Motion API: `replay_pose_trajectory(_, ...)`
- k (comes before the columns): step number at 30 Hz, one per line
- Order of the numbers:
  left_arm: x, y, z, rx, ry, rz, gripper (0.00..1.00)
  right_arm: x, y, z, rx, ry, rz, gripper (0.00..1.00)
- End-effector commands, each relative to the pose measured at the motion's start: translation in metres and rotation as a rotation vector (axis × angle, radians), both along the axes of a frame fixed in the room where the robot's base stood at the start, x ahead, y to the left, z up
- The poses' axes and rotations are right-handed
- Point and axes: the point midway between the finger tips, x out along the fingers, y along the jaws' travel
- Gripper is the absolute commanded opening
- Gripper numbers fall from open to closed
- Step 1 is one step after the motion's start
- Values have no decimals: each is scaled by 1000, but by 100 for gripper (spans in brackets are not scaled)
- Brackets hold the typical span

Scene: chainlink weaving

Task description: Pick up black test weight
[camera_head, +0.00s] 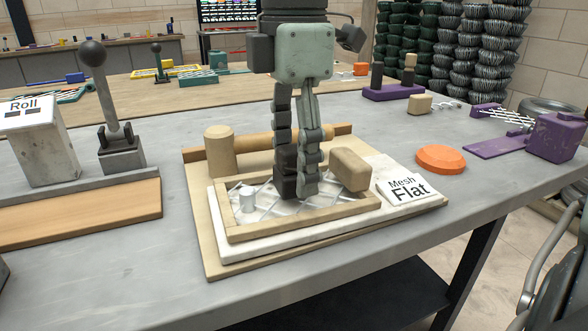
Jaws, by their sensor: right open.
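My right gripper (298,186) reaches straight down from the top of the view into a wooden-framed tray (239,232) with a wire mesh (268,204) in it. Its fingers are open, and their tips are low over the mesh. A dark blocky shape (286,172) is at the left fingertip, just above the mesh. It may be the black test weight, but it blends with the dark finger and I cannot tell them apart surely.
A wooden block (349,170) is close right of the fingers, near the "Mesh Flat" sign (405,188). A wooden cylinder (220,152) stands behind the tray. An orange disc (441,158) lies right; a lever (118,110) stands left. The table front is clear.

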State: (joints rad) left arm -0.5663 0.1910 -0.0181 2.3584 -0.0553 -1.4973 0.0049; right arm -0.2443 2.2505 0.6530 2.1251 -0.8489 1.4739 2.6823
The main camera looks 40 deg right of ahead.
Motion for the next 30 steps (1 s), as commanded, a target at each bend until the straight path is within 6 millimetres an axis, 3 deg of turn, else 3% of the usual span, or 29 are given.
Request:
replay_pose_trajectory(2,2,0,2,0,-5,0,40,0,0,0,0,0,0,62)
replay_pose_trajectory(17,3,0,2,0,-6,0,40,0,0,1,-1,0,0,1)
replay_pose_trajectory(30,-3,0,0,0,5,0,40,1,0,5,-1,-2,-1,0)
